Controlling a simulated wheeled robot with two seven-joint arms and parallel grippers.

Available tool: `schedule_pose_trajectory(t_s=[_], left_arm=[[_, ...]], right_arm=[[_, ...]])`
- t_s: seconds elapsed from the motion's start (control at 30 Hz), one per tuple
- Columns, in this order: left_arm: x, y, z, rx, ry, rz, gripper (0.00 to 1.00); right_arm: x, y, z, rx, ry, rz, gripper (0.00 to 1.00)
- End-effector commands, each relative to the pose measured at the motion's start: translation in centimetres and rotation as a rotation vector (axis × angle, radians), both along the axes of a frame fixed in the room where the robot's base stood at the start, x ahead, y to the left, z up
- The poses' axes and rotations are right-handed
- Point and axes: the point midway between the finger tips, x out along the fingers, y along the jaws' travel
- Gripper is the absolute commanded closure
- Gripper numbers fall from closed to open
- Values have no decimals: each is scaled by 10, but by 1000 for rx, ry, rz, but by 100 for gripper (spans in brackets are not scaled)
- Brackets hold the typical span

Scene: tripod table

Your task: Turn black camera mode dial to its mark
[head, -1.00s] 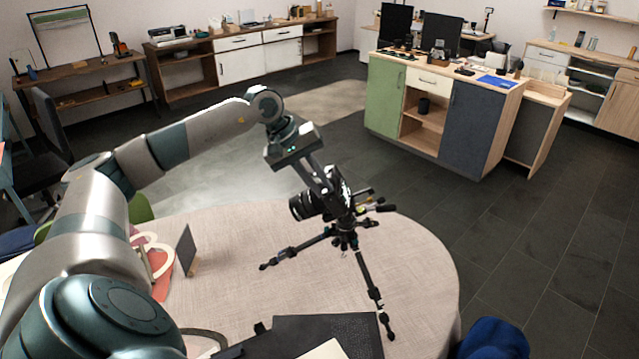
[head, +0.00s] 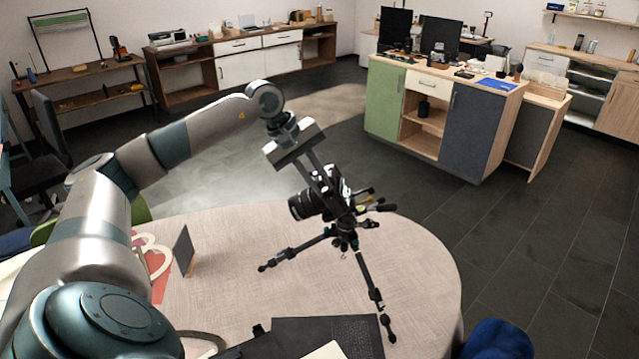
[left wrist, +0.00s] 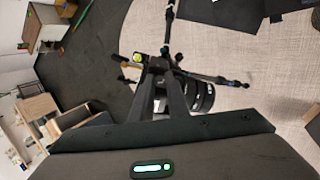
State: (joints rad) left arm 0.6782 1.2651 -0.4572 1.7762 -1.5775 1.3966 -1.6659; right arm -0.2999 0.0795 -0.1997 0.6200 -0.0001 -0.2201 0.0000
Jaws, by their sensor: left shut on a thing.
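The black camera (head: 334,192) sits on a small black tripod (head: 343,238) standing on the round table, its lens (head: 306,204) pointing left and a little toward me. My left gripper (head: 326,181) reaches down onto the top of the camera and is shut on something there. The mode dial itself is hidden between the fingers, and its mark cannot be made out. In the left wrist view the gripper fingers (left wrist: 155,95) come down over the camera top, with the lens (left wrist: 198,95) beside them. My right gripper is not in view.
The tripod legs spread over the cloth-covered table (head: 235,240). A dark upright panel (head: 183,249) stands at the left of the table. A black flat case (head: 340,335) lies at the near edge. The cloth between is clear.

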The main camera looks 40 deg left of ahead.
Motion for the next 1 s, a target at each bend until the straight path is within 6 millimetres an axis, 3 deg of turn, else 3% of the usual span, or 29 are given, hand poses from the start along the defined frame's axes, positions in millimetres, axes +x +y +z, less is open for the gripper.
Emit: schedule_pose_trajectory(t_s=[0.03, 0.1, 0.63, 1.0], left_arm=[[0, 0, 0, 0, 0, 0, 83], [0, 0, 0, 0, 0, -1, 67], [0, 0, 1, 9, -12, -25, 67], [-1, 0, 3, 78, -89, -213, 67]], right_arm=[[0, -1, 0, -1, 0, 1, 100], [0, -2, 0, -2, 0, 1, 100], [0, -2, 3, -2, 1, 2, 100], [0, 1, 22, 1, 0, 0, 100]])
